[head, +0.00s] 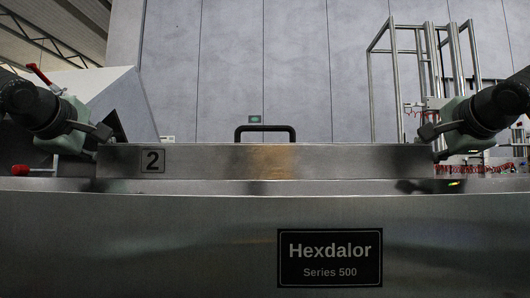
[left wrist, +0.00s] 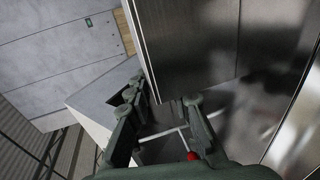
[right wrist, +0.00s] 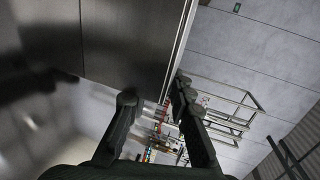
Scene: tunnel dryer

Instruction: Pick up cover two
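Cover two (head: 330,160) is a long steel lid with a "2" plate (head: 152,161) at its left and a dark handle (head: 265,128) on top. It lies level over the steel body of the dryer (head: 180,240). My left gripper (head: 98,140) is at its left end and my right gripper (head: 436,140) at its right end. In the left wrist view, parted fingers (left wrist: 160,100) stand about the end of the cover (left wrist: 190,45). In the right wrist view, parted fingers (right wrist: 155,90) stand likewise about the cover (right wrist: 130,40). Firm contact is not clear in either.
A "Hexdalor Series 500" plate (head: 330,258) is on the dryer's front. A metal frame (head: 408,80) stands behind at the right, and a grey slanted housing (head: 115,95) at the left. A red knob (head: 20,170) is at the far left. Above the cover is free room.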

